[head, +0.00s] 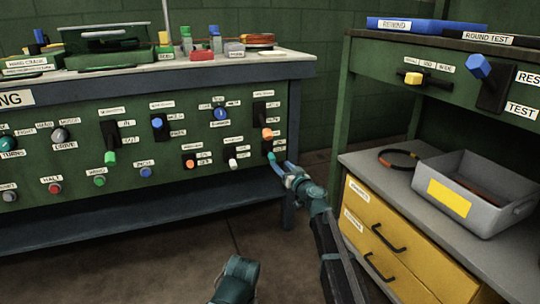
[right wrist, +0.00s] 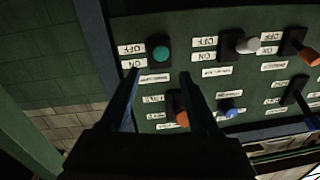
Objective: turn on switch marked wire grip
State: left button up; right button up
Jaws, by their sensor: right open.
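Several switches sit on the green panel (head: 130,185) under the bench. Their small name labels are too small to read, so I cannot tell which says wire grip. My right gripper (head: 277,169) is open and empty at the panel's lower right corner, beside a teal-capped switch (head: 270,156). In the right wrist view this teal switch (right wrist: 161,53) shows just past the open fingertips (right wrist: 159,75), roughly between them, with OFF and ON plates beside it. Contact cannot be told. A white toggle (head: 232,162) and an orange toggle (head: 189,162) are to its left.
An orange-tipped lever (head: 267,134) and a blue dial (head: 221,114) sit just above. The bench leg (head: 289,200) stands right of the panel. A grey bin (head: 475,200) stands on the shelf over yellow drawers (head: 385,245). The floor between the benches is clear.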

aim_at(271, 155)
jog(key=x, duration=1.1)
jog(key=shift+c, duration=0.3)
grip_shut()
